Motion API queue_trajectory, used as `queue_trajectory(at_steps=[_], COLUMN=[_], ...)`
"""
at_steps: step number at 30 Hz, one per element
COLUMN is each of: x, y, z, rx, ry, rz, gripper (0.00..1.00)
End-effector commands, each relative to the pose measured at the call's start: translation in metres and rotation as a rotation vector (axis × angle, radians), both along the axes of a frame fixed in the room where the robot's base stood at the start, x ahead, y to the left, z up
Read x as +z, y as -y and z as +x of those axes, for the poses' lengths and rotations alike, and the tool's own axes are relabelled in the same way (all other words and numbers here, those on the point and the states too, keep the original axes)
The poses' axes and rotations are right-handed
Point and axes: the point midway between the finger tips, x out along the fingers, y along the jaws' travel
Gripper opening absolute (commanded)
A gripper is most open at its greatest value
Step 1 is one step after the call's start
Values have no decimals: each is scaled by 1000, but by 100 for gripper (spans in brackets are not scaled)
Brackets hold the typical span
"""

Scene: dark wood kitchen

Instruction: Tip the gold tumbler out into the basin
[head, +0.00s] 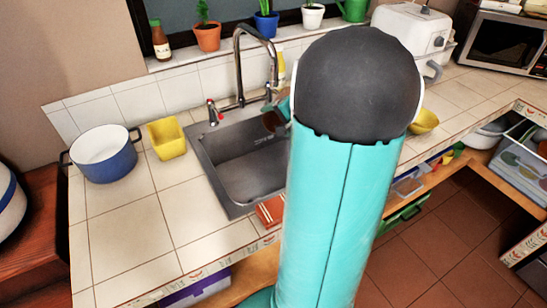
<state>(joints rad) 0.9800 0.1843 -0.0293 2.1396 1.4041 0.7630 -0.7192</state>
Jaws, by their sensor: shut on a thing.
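My gripper (279,110) shows only in part at the left edge of my arm, which hides the rest. It is shut on a small brownish thing, which I take to be the gold tumbler (271,122). The tumbler is over the back right part of the grey sink basin (215,180), close to the tap. It looks tilted, but its mouth and any contents are too small and too covered to tell. The visible basin floor looks empty. My arm hides the basin's right side.
The curved tap (240,70) rises behind the basin, with a red-tipped lever at its left. A yellow container (166,139) and a blue pot (103,154) stand left. A red-brown block (270,211) lies at the front edge. The front-left tiles are clear.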

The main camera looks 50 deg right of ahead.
Motion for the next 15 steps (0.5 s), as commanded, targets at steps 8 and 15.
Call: queue_trajectory(at_steps=[8,15], x=[-62,-63], y=[5,12], z=[2,6], rx=[-1,0], ry=[-50,-82], rz=[107,178], gripper=[5,5])
